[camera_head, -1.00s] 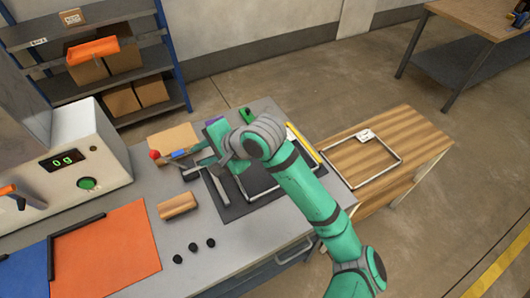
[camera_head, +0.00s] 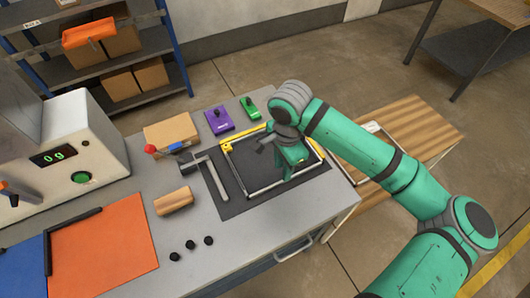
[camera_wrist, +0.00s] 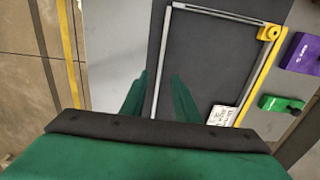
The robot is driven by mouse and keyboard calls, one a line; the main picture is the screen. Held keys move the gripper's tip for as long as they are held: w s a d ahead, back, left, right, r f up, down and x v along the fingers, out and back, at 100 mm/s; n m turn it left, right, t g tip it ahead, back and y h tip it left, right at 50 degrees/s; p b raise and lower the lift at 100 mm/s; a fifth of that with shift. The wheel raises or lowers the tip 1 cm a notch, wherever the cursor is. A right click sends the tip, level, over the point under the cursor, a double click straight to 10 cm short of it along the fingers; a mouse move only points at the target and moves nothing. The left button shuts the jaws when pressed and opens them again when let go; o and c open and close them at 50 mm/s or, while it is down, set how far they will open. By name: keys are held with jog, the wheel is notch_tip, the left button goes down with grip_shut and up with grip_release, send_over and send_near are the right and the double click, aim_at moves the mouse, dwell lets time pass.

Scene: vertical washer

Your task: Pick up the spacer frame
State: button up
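A thin grey rectangular spacer frame (camera_head: 268,188) lies on the dark mat on the grey workbench. In the wrist view, its near long bar (camera_wrist: 161,72) runs between my fingers, and a white label (camera_wrist: 222,116) shows inside its corner. My gripper (camera_head: 292,160) is over the frame's near side, pointing down. In the wrist view, my gripper (camera_wrist: 160,88) is open, with a finger on each side of the bar and gaps between. The fingertips' height above the mat is hard to judge.
A yellow corner guide (camera_wrist: 268,34) borders the frame. Purple (camera_head: 219,119) and green (camera_head: 250,107) blocks stand behind it. A grey clamp-like tool (camera_head: 205,178) is left of the frame. A wooden bench (camera_head: 425,115) at right bears another frame, partly hidden by my arm.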

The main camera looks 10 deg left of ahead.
aim_at(282, 181)
jog(key=shift+w+d+f, duration=0.1)
jog(key=shift+f, duration=3.3)
grip_shut()
